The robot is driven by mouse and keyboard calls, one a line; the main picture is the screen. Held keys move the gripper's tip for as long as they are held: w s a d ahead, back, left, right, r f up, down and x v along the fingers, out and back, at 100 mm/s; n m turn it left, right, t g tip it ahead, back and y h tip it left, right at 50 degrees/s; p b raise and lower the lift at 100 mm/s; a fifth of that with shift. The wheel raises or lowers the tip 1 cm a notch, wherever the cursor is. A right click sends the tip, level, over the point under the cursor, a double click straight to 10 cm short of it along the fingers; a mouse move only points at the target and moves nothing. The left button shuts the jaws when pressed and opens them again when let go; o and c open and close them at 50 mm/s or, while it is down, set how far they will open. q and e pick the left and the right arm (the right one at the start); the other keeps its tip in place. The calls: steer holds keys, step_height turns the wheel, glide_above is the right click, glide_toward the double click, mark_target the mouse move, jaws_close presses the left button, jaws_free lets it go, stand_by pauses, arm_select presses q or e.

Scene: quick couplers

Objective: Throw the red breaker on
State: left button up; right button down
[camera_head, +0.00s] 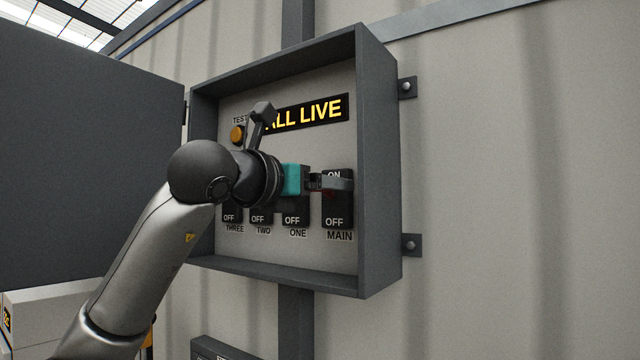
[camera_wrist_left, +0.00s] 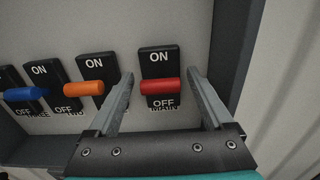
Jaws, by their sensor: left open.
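The red breaker's lever (camera_wrist_left: 160,87) sticks out from its black plate labelled MAIN, between the words ON and OFF. It is level with the orange lever beside it. I cannot tell for sure which way it is thrown. In the head view the red lever (camera_head: 328,191) is mostly hidden behind my left gripper (camera_head: 338,183). In the wrist view my left gripper (camera_wrist_left: 160,76) is open, with one finger on each side of the red lever and visible gaps between. My right gripper is not in view.
An orange lever (camera_wrist_left: 84,88) and a blue lever (camera_wrist_left: 26,94) are left of the red one. The box's side wall (camera_head: 378,160) stands close on the right. A sign (camera_head: 318,112) reading ALL LIVE, partly hidden, and an orange test button (camera_head: 237,134) are above.

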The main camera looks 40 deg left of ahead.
arm_select(q)
steer(key=shift+c, duration=0.2)
jaws_close()
steer(key=shift+r+g+p, duration=0.3)
steer(key=shift+p, duration=0.55)
steer(key=shift+w+g+p, duration=0.1)
steer(key=shift+g+p, duration=0.2)
steer(key=shift+p, duration=0.45)
steer(key=shift+o, duration=0.2)
jaws_free()
